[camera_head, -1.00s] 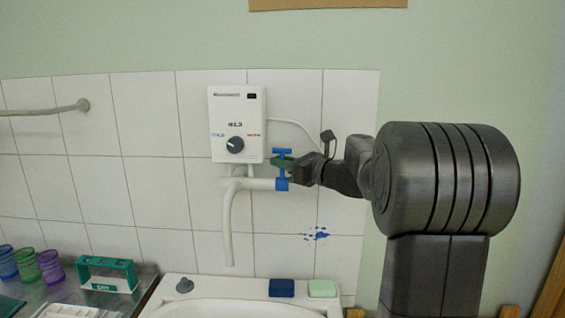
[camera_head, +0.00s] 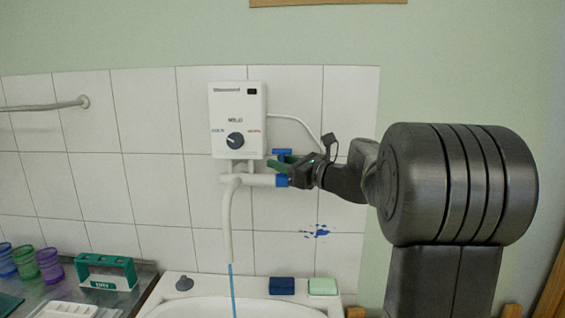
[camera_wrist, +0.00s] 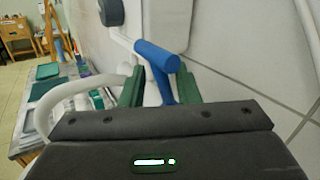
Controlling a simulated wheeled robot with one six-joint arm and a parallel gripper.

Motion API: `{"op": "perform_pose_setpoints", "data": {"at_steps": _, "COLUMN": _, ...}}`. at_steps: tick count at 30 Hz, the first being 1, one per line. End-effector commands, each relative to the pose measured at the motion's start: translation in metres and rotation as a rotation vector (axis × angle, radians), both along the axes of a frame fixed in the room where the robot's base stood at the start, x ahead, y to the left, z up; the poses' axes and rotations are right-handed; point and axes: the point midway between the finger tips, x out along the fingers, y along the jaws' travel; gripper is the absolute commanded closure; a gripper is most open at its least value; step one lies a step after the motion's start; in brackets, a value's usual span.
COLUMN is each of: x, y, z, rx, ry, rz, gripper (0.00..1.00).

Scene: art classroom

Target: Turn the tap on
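The tap is a white pipe on the tiled wall under a white heater box, with a blue T-shaped handle (camera_head: 282,153) at its right end. A thin blue stream of water (camera_head: 231,288) falls from the spout (camera_head: 228,220) into the basin. My gripper (camera_head: 284,165) is at the handle, reaching in from the right. In the wrist view, the blue handle (camera_wrist: 158,58) stands between my two green fingers (camera_wrist: 160,90). The fingers are apart, with a gap beside the stem, and look open. Whether either finger touches the handle is hard to tell.
The heater box (camera_head: 238,110) is close above my gripper. The white basin (camera_head: 250,308) is below, with a blue block (camera_head: 282,286) and a green block (camera_head: 322,286) on its rim. Coloured cups (camera_head: 48,265) and a green rack (camera_head: 107,272) stand at lower left.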

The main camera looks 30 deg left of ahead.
Motion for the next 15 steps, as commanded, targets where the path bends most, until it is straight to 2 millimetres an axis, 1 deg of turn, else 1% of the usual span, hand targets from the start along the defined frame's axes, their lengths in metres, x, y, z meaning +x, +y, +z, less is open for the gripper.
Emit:
{"op": "perform_pose_setpoints", "data": {"at_steps": 5, "x": 0.001, "y": 0.000, "z": 0.001, "rx": 0.002, "ry": -0.002, "rz": -0.002, "gripper": 0.71}}
{"op": "perform_pose_setpoints", "data": {"at_steps": 8, "x": 0.001, "y": -0.003, "z": 0.001, "rx": 0.002, "ry": -0.002, "rz": -0.003, "gripper": 0.71}}
{"op": "perform_pose_setpoints", "data": {"at_steps": 11, "x": 0.001, "y": -0.014, "z": 0.000, "rx": 0.002, "ry": -0.003, "rz": -0.006, "gripper": 0.71}}
{"op": "perform_pose_setpoints", "data": {"at_steps": 14, "x": -0.001, "y": -0.033, "z": -0.001, "rx": 0.003, "ry": -0.004, "rz": -0.008, "gripper": 0.71}}
{"op": "perform_pose_setpoints", "data": {"at_steps": 15, "x": -0.002, "y": -0.042, "z": -0.002, "rx": 0.002, "ry": -0.003, "rz": -0.007, "gripper": 0.71}}
